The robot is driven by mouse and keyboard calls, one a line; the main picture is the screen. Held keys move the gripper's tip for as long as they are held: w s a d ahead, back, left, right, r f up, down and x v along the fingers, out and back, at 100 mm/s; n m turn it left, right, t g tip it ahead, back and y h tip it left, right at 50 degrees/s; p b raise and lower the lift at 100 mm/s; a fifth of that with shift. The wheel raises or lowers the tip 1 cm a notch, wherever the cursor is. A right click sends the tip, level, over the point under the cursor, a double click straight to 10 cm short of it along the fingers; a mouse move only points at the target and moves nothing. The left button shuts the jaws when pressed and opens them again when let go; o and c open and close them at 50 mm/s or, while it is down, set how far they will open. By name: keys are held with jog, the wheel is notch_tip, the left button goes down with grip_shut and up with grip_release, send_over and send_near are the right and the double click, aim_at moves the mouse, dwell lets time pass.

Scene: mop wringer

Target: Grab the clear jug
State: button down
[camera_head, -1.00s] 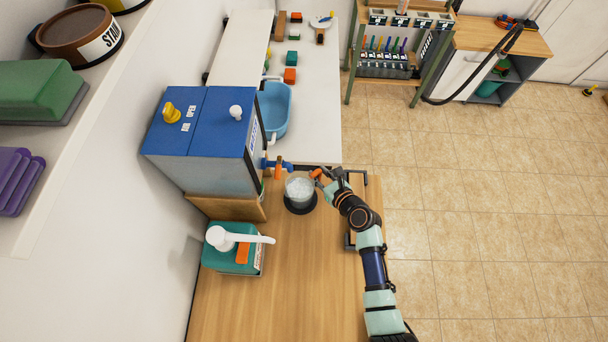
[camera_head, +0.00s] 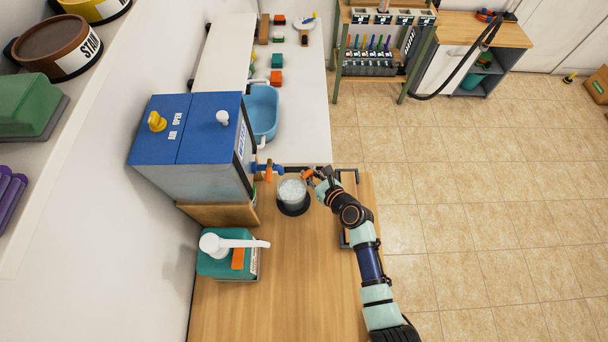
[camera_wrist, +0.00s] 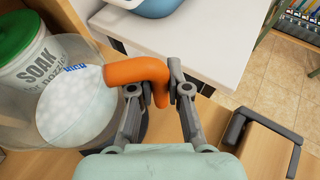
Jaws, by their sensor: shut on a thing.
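The clear jug (camera_head: 292,188) has an orange handle and whitish contents. In the head view it stands upright over a black round base (camera_head: 293,209) on the wooden counter, in front of the blue tap. In the wrist view the jug (camera_wrist: 84,112) fills the left side and its orange handle (camera_wrist: 128,70) reaches between my fingers. My gripper (camera_wrist: 157,92) is shut on the handle; it also shows in the head view (camera_head: 318,178), right of the jug. I cannot tell whether the jug touches the base.
A blue-topped tank (camera_head: 190,135) with a tap (camera_head: 268,170) stands close left of the jug. A teal pump container (camera_head: 228,264) is nearer the front. A blue basin (camera_head: 263,110) lies behind. A dark bar (camera_wrist: 236,130) is at the counter's right edge.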

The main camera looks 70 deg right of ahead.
aim_at(312, 169)
jog(key=shift+r, duration=0.15)
jog(key=shift+s+d+r, duration=0.1)
jog(key=shift+s+r, duration=0.1)
jog(key=shift+r, duration=0.3)
notch_tip(312, 169, up, 6)
jog(key=shift+f+p, duration=0.25)
jog(key=shift+p, duration=0.9)
jog(key=shift+s+d+r, duration=0.1)
jog(key=shift+s+r, duration=0.05)
jog(key=s+d+b, duration=0.1)
jog(key=s+d, duration=0.3)
jog(key=s, duration=0.4)
jog(key=s+d+b, duration=0.2)
jog(key=s+d, duration=0.1)
jog(key=s, duration=0.6)
jog(key=shift+s+d, duration=0.25)
jog(key=shift+d, duration=0.15)
